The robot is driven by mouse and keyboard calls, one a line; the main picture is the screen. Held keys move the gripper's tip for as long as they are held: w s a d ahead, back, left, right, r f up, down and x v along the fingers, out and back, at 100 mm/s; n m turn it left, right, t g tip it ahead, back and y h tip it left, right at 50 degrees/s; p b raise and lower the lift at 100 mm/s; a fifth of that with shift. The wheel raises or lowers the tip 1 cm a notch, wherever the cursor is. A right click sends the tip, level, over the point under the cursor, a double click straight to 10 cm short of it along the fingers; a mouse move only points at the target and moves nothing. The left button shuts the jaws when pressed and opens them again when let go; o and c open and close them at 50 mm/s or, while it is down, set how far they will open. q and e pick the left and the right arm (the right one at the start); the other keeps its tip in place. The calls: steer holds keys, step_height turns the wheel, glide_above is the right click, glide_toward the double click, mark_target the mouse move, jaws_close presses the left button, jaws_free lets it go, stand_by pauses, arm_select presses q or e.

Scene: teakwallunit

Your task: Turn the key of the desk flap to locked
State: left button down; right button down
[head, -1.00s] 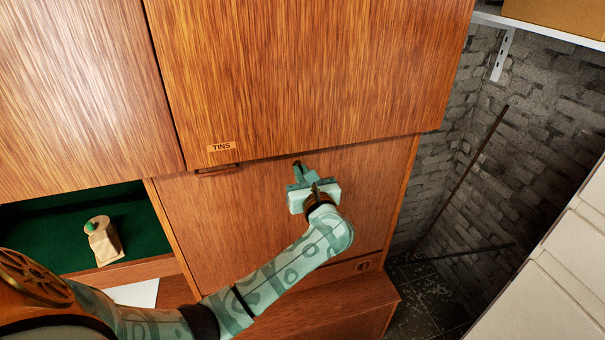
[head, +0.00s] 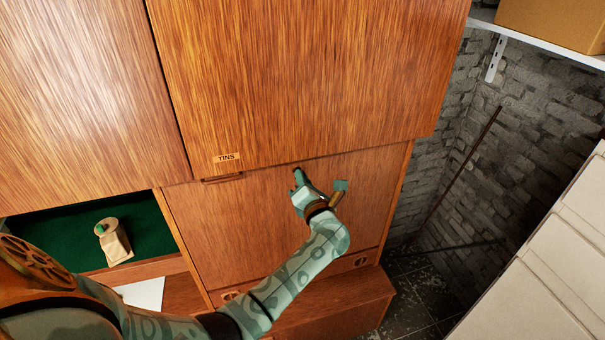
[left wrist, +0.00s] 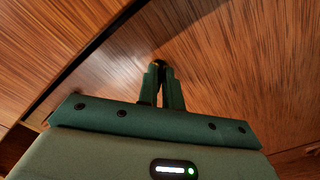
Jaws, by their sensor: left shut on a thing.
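The desk flap (head: 235,230) is the upright wood panel below the overhanging cupboard, and it looks closed. My left gripper (head: 297,174) is at the upper part of the flap, just under the cupboard's lower edge. In the left wrist view its two green fingers (left wrist: 161,70) are close together, shut on a small dark thing at their tips, at the flap's face. This is likely the key; its shape and angle are mostly hidden by the fingers. The gripper's body is rolled to a slant in the head view. My right gripper is not in view.
The cupboard door (head: 310,80) labelled TINS (head: 227,158) overhangs the flap. At left, an open green-lined compartment (head: 60,235) holds a tan object (head: 114,242). White paper (head: 143,292) lies below it. A brick wall (head: 450,170) and pale boxy unit (head: 545,270) stand right.

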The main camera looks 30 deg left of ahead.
arm_select(q)
steer(key=shift+f+m+p, duration=0.15)
steer(key=shift+m+p, duration=2.3)
steer(key=shift+m, duration=1.75)
steer(key=c, duration=1.6)
jaws_free()
